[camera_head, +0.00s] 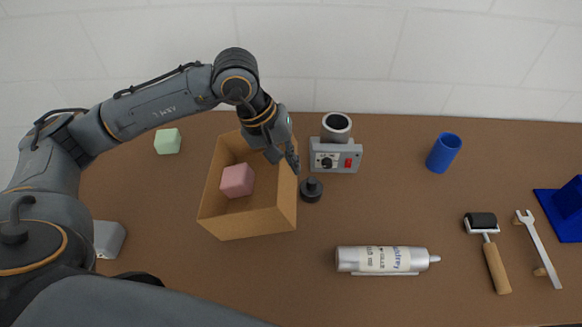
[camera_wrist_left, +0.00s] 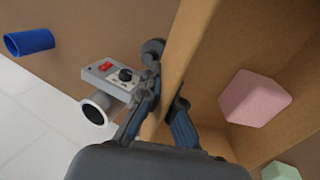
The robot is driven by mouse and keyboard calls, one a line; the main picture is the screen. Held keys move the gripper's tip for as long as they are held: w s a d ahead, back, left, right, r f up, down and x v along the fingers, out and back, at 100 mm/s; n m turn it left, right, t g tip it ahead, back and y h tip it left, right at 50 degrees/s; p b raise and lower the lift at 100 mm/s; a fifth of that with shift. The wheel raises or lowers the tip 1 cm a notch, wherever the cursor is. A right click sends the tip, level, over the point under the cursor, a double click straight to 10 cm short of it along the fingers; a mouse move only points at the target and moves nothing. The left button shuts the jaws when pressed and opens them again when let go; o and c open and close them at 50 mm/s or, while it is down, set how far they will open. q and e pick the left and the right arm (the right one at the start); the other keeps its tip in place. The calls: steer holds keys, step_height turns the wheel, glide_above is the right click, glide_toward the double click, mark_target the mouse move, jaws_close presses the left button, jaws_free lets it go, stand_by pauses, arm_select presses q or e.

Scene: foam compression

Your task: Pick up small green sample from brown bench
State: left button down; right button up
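The small green sample (camera_head: 168,141) is a pale green cube on the brown bench (camera_head: 400,210), left of an open cardboard box (camera_head: 254,224). Part of it shows at the lower right of the left wrist view (camera_wrist_left: 281,172). My left gripper (camera_head: 284,158) is at the box's right wall, well to the right of the green sample. In the left wrist view its fingers (camera_wrist_left: 167,92) lie on either side of that wall and look closed on it. My right gripper is not in view.
A pink cube (camera_head: 237,180) lies inside the box. A grey device (camera_head: 336,155) and a black weight (camera_head: 311,189) stand right of it. A blue cup (camera_head: 443,152), silver tube (camera_head: 384,260), roller (camera_head: 488,250) and wrench (camera_head: 538,248) are farther right. Bench around the green sample is clear.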

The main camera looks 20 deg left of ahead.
arm_select(q)
steer(key=f+p, duration=0.2)
steer(key=f, duration=0.1)
steer(key=shift+w, duration=0.4)
steer(key=shift+f, duration=0.4)
steer(key=shift+f+b, duration=0.3)
steer(key=shift+f, duration=0.05)
steer(key=c, duration=1.5)
jaws_free()
steer(key=shift+r, duration=0.1)
